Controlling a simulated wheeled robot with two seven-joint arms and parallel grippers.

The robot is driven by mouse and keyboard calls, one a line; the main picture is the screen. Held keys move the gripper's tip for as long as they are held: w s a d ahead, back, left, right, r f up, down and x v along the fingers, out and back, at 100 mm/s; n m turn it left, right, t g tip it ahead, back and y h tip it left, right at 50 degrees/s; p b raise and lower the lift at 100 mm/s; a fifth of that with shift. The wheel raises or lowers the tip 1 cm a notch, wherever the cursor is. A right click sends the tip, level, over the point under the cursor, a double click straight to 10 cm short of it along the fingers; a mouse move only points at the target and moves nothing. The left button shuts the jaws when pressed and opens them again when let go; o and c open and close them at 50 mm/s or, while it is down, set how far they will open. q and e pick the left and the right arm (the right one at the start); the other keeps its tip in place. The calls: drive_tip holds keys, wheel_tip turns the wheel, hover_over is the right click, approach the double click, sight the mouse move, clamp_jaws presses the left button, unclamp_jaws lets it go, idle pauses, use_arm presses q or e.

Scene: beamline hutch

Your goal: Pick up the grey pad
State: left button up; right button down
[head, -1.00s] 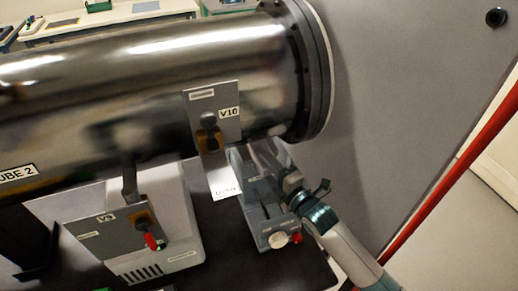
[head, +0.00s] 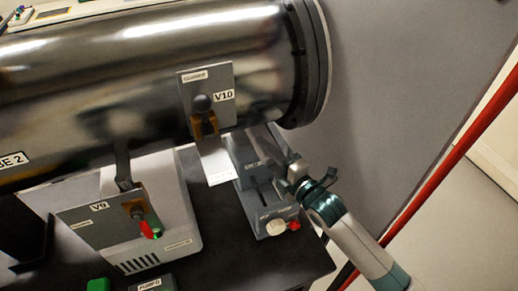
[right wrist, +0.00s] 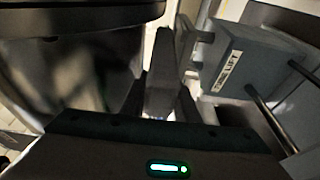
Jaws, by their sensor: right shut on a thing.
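My right gripper (head: 284,158) is beside the grey tube lift (head: 262,216), under the right end of the big steel tube. In the right wrist view the fingers (right wrist: 160,108) are shut on a light grey piece (right wrist: 160,101), which I take to be the grey pad. It is small and dim, and the fingers and wrist hide much of it. The lift's labelled block (right wrist: 240,66) stands just right of the fingers there. My left gripper is not in view.
The steel tube (head: 140,75) hangs close above, with valve V10 (head: 206,95) and its white tag (head: 216,166). Valve V9 (head: 110,215) and a pale box (head: 170,195) stand left on the black table (head: 215,262). A red rail (head: 425,190) runs at right.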

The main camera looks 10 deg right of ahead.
drive_tip(key=b+v, duration=0.4)
drive_tip(key=v, duration=1.1)
drive_tip(key=shift+s+r, duration=0.1)
drive_tip(key=shift+s, duration=0.05)
